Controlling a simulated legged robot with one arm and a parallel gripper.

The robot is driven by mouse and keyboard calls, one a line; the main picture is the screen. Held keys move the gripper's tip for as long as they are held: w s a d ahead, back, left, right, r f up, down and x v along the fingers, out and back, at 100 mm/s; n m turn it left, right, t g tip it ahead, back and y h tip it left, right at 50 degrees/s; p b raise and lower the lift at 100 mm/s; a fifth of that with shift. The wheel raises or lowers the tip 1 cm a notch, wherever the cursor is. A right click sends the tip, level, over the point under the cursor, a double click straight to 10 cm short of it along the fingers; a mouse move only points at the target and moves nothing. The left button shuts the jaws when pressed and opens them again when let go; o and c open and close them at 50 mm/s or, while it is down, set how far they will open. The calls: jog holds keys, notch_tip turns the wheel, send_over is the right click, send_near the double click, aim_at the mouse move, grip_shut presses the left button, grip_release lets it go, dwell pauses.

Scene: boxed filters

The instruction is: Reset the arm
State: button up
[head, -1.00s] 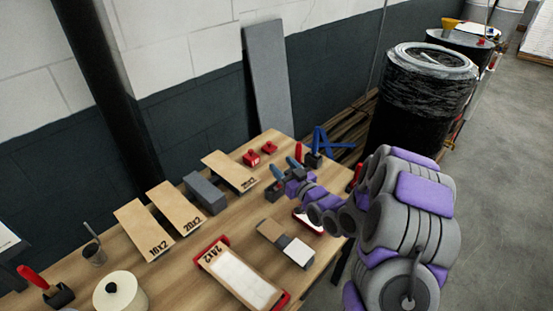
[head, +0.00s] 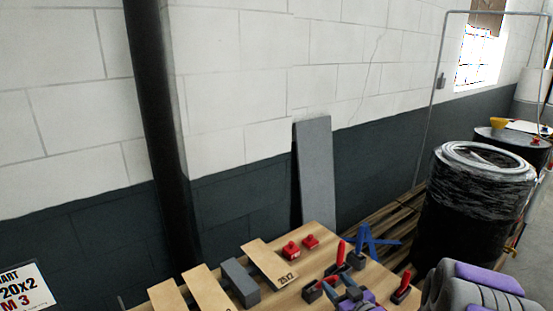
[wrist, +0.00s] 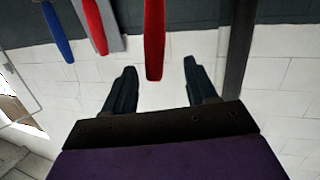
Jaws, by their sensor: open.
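My arm (head: 480,288), grey with purple pads, enters at the bottom right of the head view and is partly cut off by the lower edge. My gripper (head: 340,288) is low over the right end of the wooden table (head: 321,236), close to several red-handled tools. In the wrist view my gripper (wrist: 160,88) shows two dark fingers spread apart with nothing between them. A red handle (wrist: 154,40) shows beyond the fingertips; I cannot tell how near it is.
Boxed filters, one marked 25x2 (head: 268,262), and a grey block (head: 239,281) lie on the table. Red knobs (head: 291,250) and a blue stand (head: 368,243) are near its far end. A wrapped black drum (head: 468,215) stands at right. A grey board (head: 314,175) leans on the wall.

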jog(key=s+d+r+m+g+h, duration=0.15)
jog(key=s+r+g+h, duration=0.35)
jog(key=s, duration=0.7)
jog(key=s+r+m+g+h, duration=0.1)
jog(key=s+m+g+h, duration=0.15)
jog(key=s+g, duration=0.75)
jog(key=s+a+r+g+y, duration=0.1)
jog(key=s+a+r, duration=0.1)
jog(key=s, duration=0.8)
jog(key=s+a+r+m+g, duration=0.1)
jog(key=s+a, duration=0.3)
jog(key=s, duration=0.6)
jog(key=shift+a+r+y, duration=0.2)
jog(key=shift+r+y, duration=0.15)
jog(key=shift+r, duration=0.2)
